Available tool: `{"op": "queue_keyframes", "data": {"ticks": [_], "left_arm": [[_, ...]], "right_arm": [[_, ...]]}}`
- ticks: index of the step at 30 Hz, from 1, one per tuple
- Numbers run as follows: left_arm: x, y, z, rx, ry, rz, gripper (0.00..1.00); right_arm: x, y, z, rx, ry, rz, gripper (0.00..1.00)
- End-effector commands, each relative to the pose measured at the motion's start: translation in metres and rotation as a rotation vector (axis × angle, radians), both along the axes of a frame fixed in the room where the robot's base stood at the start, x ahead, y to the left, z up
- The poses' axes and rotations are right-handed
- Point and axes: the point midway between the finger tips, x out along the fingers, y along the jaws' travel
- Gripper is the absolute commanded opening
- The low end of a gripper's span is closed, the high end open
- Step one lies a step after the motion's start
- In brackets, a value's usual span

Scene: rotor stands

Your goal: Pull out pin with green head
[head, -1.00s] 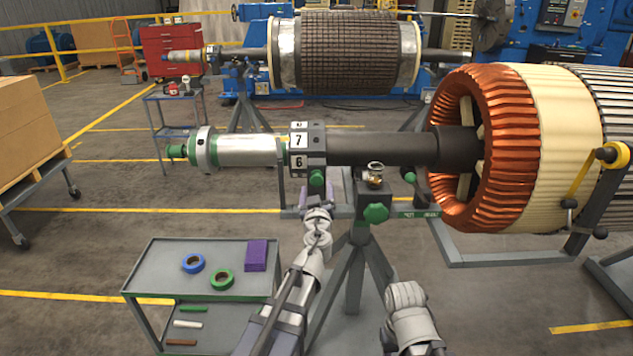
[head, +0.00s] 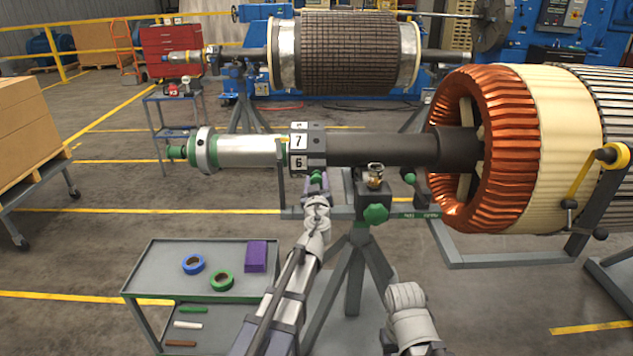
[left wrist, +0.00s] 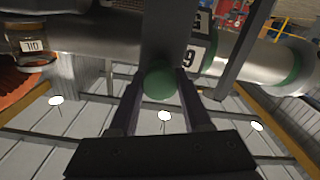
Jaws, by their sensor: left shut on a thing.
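The pin's round green head (head: 317,178) is just below the numbered collar (head: 307,148) on the dark shaft (head: 375,148). My left gripper (head: 316,186) reaches up to it from below and is shut on it. In the left wrist view the green head (left wrist: 160,82) sits between the two dark fingers of the left gripper (left wrist: 162,108). The pin's shank is hidden. My right forearm shows at the bottom, but its gripper is out of view.
A grey cart (head: 165,275) with tape rolls and a purple block is at lower left. The copper-wound rotor (head: 470,150) fills the right side.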

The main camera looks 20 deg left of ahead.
Motion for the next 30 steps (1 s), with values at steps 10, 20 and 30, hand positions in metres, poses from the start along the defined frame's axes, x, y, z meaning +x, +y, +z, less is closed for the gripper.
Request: {"op": "queue_keyframes", "data": {"ticks": [10, 20, 30], "left_arm": [[-0.0001, 0.0, 0.0, 0.0, 0.0, 0.0, 0.01], [0.0, 0.0, 0.0, 0.0, 0.0, 0.0, 0.0], [0.0, 0.0001, 0.0, 0.0, 0.0, 0.0, 0.0]], "right_arm": [[0.0, 0.0, 0.0, 0.0, 0.0, 0.0, 0.5], [0.0, 0.0, 0.0, 0.0, 0.0, 0.0, 0.5], [0.0, 0.0, 0.0, 0.0, 0.0, 0.0, 0.5]]}}
